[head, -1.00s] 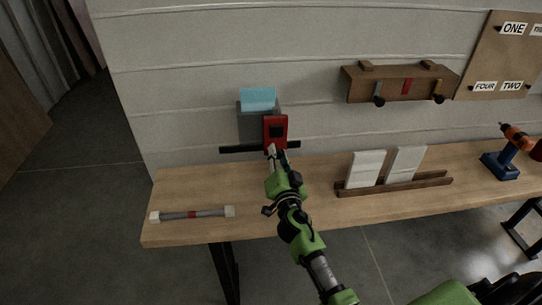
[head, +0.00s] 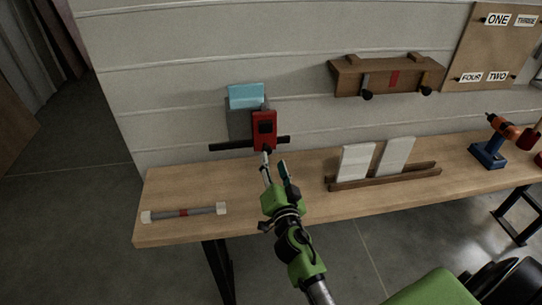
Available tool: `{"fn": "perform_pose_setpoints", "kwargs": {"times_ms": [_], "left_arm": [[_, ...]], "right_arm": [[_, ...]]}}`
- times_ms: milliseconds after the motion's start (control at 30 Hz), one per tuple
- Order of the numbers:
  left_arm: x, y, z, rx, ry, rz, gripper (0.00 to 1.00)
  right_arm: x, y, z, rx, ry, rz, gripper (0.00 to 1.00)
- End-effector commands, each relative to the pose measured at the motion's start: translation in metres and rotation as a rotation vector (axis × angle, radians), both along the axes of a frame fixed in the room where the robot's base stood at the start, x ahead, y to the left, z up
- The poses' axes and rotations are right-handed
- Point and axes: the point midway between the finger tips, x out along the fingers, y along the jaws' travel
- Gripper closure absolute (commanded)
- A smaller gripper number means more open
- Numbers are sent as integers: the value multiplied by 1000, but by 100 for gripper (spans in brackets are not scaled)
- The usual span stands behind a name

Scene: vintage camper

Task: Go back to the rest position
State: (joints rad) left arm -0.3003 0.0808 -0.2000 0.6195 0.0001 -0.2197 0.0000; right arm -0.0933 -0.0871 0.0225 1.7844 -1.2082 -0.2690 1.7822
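My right gripper (head: 274,168) shows in the middle of the head view, at the end of a green and black arm that comes up from the bottom. Its two fingers are spread apart with nothing between them. It is over the wooden workbench (head: 240,199), in front of and below a red device (head: 264,131) with a dark screen. One fingertip overlaps the lower end of the device in the picture, and I cannot tell if they touch. My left gripper is not in view.
A grey rod with white ends (head: 184,213) lies on the bench at left. White panels stand in a wooden rack (head: 383,177) to the right. An orange and blue drill (head: 491,148) stands further right. A wooden shelf (head: 387,76) hangs on the wall.

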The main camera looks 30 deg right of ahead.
Motion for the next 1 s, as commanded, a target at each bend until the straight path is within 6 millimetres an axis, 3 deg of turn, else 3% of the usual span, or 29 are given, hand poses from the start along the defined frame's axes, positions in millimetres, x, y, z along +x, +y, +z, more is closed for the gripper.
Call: {"fn": "perform_pose_setpoints", "kwargs": {"times_ms": [133, 700, 867, 1000], "left_arm": [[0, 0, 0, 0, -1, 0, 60], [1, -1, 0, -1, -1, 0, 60], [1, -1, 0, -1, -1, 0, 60], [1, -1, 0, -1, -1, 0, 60]], "right_arm": [[-10, 2, 0, 0, 0, -3, 62], [-15, -2, -1, -12, 15, -17, 62], [-47, -30, -16, -77, 145, -111, 62], [-99, -47, -50, -162, 416, -152, 62]]}}
